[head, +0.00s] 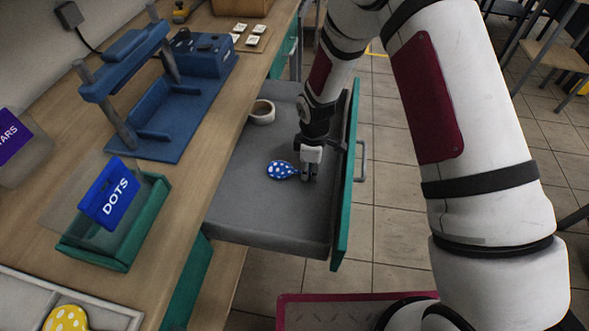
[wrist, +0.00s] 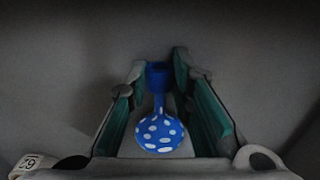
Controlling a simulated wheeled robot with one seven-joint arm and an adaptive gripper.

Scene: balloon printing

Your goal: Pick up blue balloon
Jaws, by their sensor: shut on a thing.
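The blue balloon with white dots (head: 280,170) is in the open grey drawer (head: 250,205), close to the drawer's floor. In the wrist view the balloon (wrist: 160,132) has its round dotted end toward the camera and its plain blue neck between the finger pads. My gripper (head: 309,172) is down inside the drawer, shut on the balloon at its neck end. The wrist view also shows my gripper (wrist: 162,88) with a green pad on each side of the neck. Whether the balloon touches the drawer floor cannot be told.
A roll of tape (head: 262,112) lies further back in the drawer. The drawer's green front (head: 346,190) stands close right of my gripper. On the bench are a blue press (head: 140,110), a green box marked DOTS (head: 112,235) and a yellow dotted balloon (head: 66,319) in a tray.

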